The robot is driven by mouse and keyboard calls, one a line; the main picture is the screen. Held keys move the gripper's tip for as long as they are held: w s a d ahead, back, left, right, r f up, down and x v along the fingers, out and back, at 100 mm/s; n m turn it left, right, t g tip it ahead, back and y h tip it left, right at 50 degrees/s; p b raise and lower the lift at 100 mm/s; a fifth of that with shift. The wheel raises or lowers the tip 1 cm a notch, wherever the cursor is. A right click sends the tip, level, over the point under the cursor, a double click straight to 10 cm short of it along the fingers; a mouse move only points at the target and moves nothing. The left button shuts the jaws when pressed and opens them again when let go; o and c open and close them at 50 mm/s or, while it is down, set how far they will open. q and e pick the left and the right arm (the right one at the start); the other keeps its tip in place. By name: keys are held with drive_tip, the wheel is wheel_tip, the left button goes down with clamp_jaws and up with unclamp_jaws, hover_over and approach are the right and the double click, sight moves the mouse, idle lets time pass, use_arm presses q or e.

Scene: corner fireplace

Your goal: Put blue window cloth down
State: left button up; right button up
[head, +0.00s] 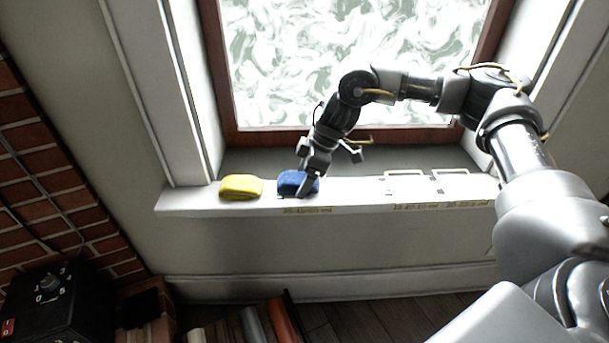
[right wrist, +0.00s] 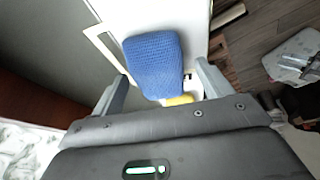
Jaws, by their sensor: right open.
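The blue window cloth (head: 291,181) lies on the white window sill (head: 355,197), just right of a yellow cloth (head: 240,186). My right gripper (head: 306,183) is over the blue cloth from above. In the right wrist view the blue cloth (right wrist: 155,62) shows between and beyond the two open fingers (right wrist: 165,80), with a strip of the yellow cloth (right wrist: 179,100) behind its near end. I cannot tell whether a finger touches the cloth. My left gripper is not in view.
White outlined frames (head: 405,183) mark the sill to the right, which is otherwise clear. The window (head: 350,65) stands behind the sill. A brick wall (head: 45,170) and a black box with a knob (head: 50,300) are at the left.

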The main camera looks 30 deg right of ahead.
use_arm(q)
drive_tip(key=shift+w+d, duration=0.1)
use_arm(e)
drive_tip(key=shift+f+b, duration=0.3)
drive_tip(key=shift+b, duration=0.4)
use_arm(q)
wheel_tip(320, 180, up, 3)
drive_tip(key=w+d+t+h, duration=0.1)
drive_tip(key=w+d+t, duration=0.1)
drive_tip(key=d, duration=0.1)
use_arm(e)
drive_tip(key=shift+d+r, duration=0.15)
drive_tip(key=shift+r, duration=0.45)
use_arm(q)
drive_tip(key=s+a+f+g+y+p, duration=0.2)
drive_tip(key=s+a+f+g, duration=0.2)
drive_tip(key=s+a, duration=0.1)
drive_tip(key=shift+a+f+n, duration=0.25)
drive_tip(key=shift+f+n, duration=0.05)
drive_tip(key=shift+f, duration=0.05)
use_arm(e)
drive_tip(key=v, duration=0.9)
drive_tip(key=shift+d+r, duration=0.3)
drive_tip(key=shift+r, duration=0.05)
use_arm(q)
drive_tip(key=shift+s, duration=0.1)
use_arm(e)
drive_tip(key=shift+w, duration=0.1)
